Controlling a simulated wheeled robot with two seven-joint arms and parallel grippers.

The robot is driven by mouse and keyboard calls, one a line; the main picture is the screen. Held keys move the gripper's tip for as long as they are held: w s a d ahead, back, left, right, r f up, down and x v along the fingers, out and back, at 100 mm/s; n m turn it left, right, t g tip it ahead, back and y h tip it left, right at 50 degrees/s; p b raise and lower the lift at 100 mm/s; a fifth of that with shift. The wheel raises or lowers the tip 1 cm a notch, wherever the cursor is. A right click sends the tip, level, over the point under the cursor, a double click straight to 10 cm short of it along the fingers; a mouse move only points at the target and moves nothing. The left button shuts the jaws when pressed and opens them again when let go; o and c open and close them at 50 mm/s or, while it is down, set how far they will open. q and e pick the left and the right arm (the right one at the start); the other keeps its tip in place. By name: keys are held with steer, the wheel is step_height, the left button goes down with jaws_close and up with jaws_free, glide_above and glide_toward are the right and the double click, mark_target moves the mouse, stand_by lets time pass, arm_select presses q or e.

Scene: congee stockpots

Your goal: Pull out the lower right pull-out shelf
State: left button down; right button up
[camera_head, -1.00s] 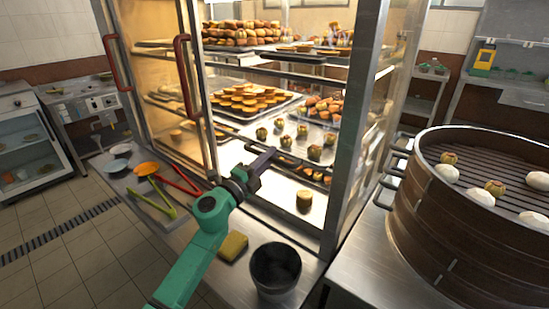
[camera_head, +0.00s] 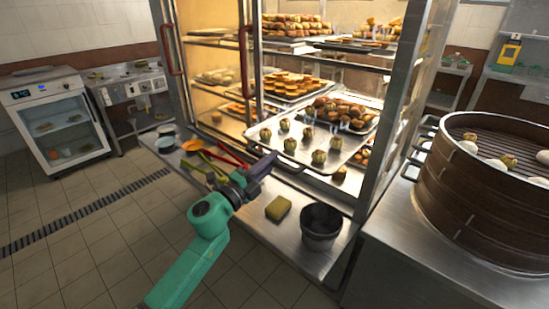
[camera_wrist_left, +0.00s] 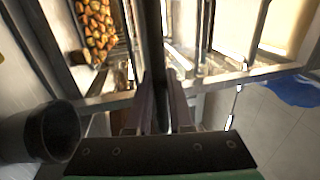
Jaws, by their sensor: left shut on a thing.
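The lower right pull-out shelf (camera_head: 292,152) is a pale metal tray with several round green-topped buns. It juts out of the open front of the glass display cabinet (camera_head: 362,180). My left gripper (camera_head: 264,164) is at the shelf's front edge. It is shut on the shelf; in the left wrist view the fingers (camera_wrist_left: 161,105) close around a dark bar that runs up the picture. The exact hold is partly hidden by the fingers. My right gripper is not in view.
On the counter below stand a dark metal pot (camera_head: 321,228), a yellow sponge (camera_head: 278,208), red tongs (camera_head: 222,152) and green tongs (camera_head: 212,165). A large bamboo steamer (camera_head: 470,215) stands at right. Tiled floor (camera_head: 90,240) lies open at left.

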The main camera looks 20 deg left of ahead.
arm_select(q)
steer(key=shift+s+a, duration=0.1)
steer(key=shift+s, duration=0.25)
steer(key=c, duration=0.8)
jaws_free()
steer(key=shift+w, duration=0.1)
steer(key=b+v, duration=0.2)
steer(key=v, duration=1.2)
steer(key=shift+s+b, duration=0.35)
steer(key=shift+a, duration=0.1)
